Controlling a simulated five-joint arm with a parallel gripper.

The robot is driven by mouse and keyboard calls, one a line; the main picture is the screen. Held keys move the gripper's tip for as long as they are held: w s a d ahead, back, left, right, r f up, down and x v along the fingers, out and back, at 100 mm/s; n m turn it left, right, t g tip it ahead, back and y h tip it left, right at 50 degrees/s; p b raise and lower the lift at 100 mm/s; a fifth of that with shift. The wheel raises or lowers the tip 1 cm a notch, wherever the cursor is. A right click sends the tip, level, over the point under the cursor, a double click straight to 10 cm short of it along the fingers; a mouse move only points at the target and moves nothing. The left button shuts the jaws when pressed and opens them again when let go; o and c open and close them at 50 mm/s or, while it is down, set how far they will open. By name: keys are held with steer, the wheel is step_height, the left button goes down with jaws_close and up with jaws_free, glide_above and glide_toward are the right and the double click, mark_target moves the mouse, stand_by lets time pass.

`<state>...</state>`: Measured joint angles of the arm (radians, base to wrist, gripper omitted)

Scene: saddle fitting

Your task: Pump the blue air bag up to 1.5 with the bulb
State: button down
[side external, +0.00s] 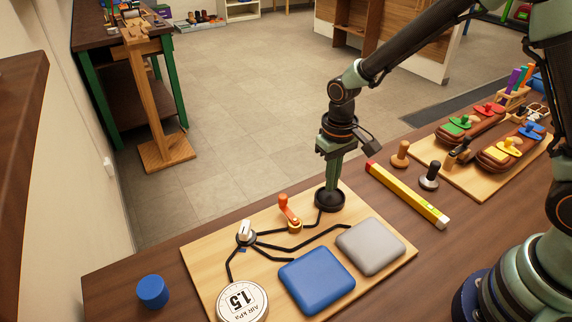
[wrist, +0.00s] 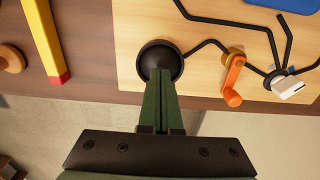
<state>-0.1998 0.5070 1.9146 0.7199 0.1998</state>
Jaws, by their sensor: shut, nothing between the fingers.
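The blue air bag (side external: 316,279) lies on the wooden board (side external: 205,262) beside a grey bag (side external: 370,246); its edge shows in the wrist view (wrist: 285,4). The black bulb (side external: 330,203) is at the board's far edge. My gripper (side external: 329,186) is shut and empty, its fingertips down at the bulb's top. In the wrist view the fingertips (wrist: 160,78) overlap the dome (wrist: 158,52); how firmly they press cannot be told. The round gauge (side external: 241,301) reads 1.5. A white-handled valve (side external: 245,232) joins the black hoses. An orange lever (side external: 289,212) stands between valve and bulb.
A yellow bar with a red end (side external: 407,194) lies right of the board. A second board (side external: 470,180) holds saddle-like pieces. A blue cylinder (side external: 153,291) sits at the left.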

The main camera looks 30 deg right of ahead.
steer(key=shift+r, duration=1.7)
step_height(320, 180, up, 5)
